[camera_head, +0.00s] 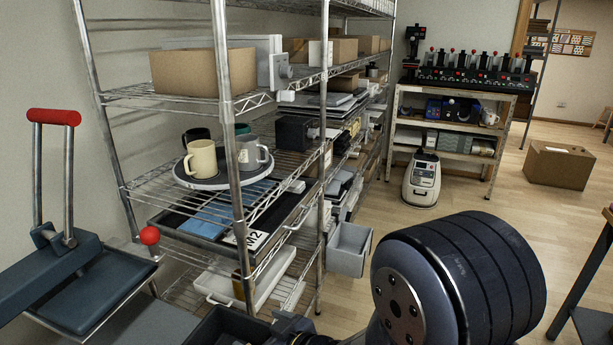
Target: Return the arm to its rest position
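My own arm fills the lower right of the head view, with a large dark ribbed joint and a grey metal cap close to the camera. A grey link runs from it to the bottom edge. My gripper's fingertips are not visible, so I cannot see whether it is open or shut or holds anything.
A heat press (60,262) with a red-topped handle stands at left. A wire shelf (232,180) holds a tray (185,177) with several mugs, including a cream mug (201,160). A grey bin (348,250) juts from it. A cardboard box (560,165) sits on otherwise fairly open floor.

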